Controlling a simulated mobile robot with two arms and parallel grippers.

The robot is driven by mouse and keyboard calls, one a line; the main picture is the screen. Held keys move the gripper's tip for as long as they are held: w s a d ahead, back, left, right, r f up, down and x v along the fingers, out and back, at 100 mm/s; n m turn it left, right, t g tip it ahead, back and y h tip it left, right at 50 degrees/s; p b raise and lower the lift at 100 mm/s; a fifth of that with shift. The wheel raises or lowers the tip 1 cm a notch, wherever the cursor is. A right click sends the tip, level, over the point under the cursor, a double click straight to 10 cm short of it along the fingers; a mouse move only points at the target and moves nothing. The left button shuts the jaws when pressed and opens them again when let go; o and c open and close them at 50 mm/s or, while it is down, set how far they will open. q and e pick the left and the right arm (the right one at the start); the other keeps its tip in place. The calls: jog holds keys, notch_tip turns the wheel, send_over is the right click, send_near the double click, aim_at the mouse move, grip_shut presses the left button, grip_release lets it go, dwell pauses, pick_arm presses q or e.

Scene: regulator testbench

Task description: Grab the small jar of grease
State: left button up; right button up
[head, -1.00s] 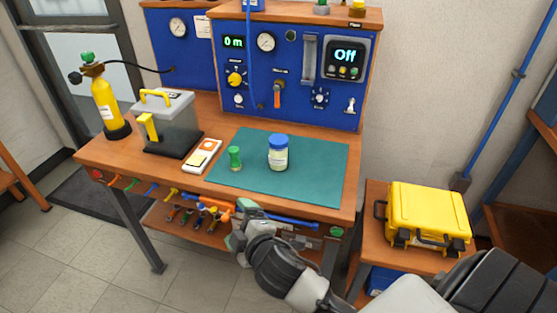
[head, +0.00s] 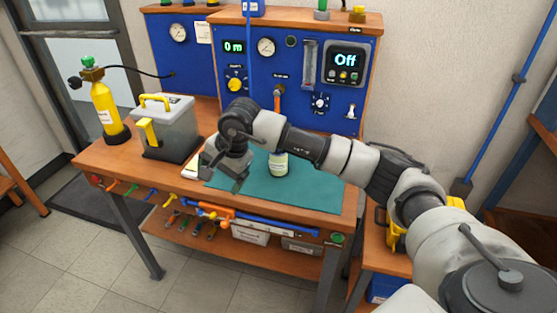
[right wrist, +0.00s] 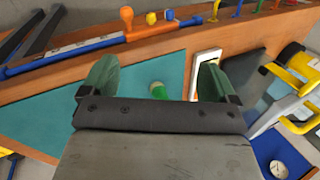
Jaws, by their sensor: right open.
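A jar with a pale label (head: 279,164) stands on the teal mat (head: 312,192); my right arm hides its blue lid. A small green container (right wrist: 158,90) also stands on the mat; in the head view my right gripper (head: 222,178) hides it. Which of the two holds grease I cannot read. The right gripper is open and empty above the left part of the mat. In the right wrist view its green fingers (right wrist: 157,76) are spread, with the green container showing between and beyond them. My left gripper is not in view.
A grey box with yellow handles (head: 168,128) and a yellow gas cylinder (head: 105,108) stand on the left of the bench. The blue test panel (head: 300,65) rises behind. The mat's right part is clear.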

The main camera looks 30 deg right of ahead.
jog(key=d+r+h, duration=0.3)
jog(key=d+h, duration=0.1)
jog(key=d, duration=0.3)
jog(key=d+r+h, duration=0.3)
jog(key=d, duration=0.4)
send_over(279, 159)
jog(key=w, duration=0.1)
notch_tip(279, 159, down, 4)
jog(key=shift+r+g, duration=0.1)
jog(key=shift+g, duration=0.3)
jog(key=x, duration=0.6)
jog(key=shift+w+r, duration=0.1)
jog(key=shift+w, duration=0.05)
jog(key=c, duration=1.1)
jog(key=shift+r, duration=0.1)
jog(key=shift+c, duration=0.5)
jog(key=shift+r, duration=0.15)
